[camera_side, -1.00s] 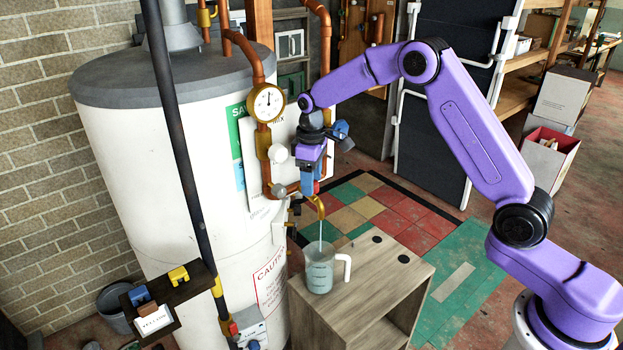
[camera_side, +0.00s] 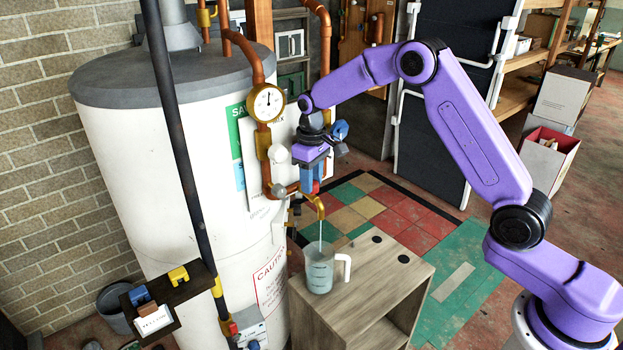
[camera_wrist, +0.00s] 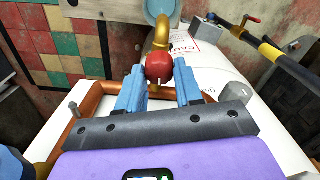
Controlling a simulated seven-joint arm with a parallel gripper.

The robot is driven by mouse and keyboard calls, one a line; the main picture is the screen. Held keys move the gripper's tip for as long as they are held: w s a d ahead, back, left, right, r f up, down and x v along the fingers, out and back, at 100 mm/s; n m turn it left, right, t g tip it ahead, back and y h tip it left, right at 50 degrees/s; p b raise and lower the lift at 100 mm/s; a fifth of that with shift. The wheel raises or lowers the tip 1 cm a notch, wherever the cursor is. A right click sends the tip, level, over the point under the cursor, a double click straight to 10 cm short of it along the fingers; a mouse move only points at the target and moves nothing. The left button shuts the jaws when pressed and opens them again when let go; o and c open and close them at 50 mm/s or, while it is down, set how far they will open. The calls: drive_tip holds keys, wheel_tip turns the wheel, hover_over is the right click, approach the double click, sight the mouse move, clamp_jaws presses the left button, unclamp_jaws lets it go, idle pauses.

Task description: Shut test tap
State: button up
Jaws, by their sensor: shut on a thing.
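The test tap (camera_side: 312,203) is a brass spout on the copper pipework at the front of the tank. Its red knob (camera_wrist: 159,66) sits between the two blue fingers of my gripper (camera_wrist: 160,78) in the wrist view. My gripper (camera_side: 311,185) is shut on this knob, above the spout. A thin stream of water (camera_side: 320,232) runs from the spout into a clear jug (camera_side: 319,271) with a white handle. The jug stands upright under the tap and holds some water. In the side view the knob is mostly hidden by the fingers.
The jug stands on a wooden box table (camera_side: 385,280). A pressure gauge (camera_side: 266,102) and copper pipes are close to the left of my gripper. The white tank (camera_side: 150,170) stands behind. A dark pole (camera_side: 175,130) rises at the left.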

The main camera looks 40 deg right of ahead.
drive_tip(key=shift+m, duration=0.6)
drive_tip(key=o, duration=1)
drive_tip(key=shift+o, duration=0.2)
wheel_tip(320, 180, up, 17)
drive_tip(key=shift+r, duration=0.2)
